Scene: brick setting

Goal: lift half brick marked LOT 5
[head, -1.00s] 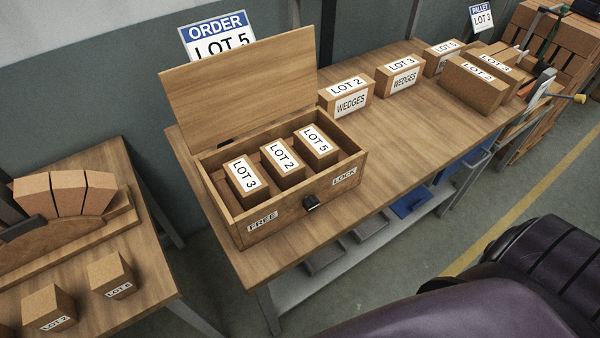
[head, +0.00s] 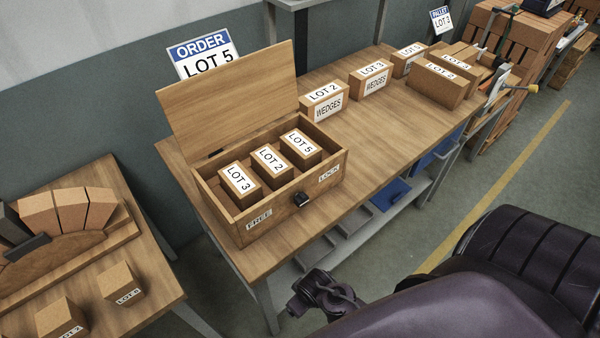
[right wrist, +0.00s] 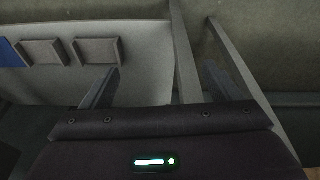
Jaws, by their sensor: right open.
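The half brick marked LOT 5 (head: 301,149) sits in the open wooden box (head: 290,203), at the right end of a row of three. The half bricks marked LOT 2 (head: 271,164) and LOT 3 (head: 240,184) stand to its left. My right gripper (head: 322,293) is low in front of the table, below the box and apart from it. In the right wrist view its two fingers (right wrist: 162,84) are spread with nothing between them. My left gripper is not in view.
The box lid (head: 230,98) stands raised at the back. An ORDER sign reading LOT 5 (head: 206,56) is behind it. Bricks marked WEDGES (head: 325,103) stand farther right on the table. The table's front edge lies between my right gripper and the box.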

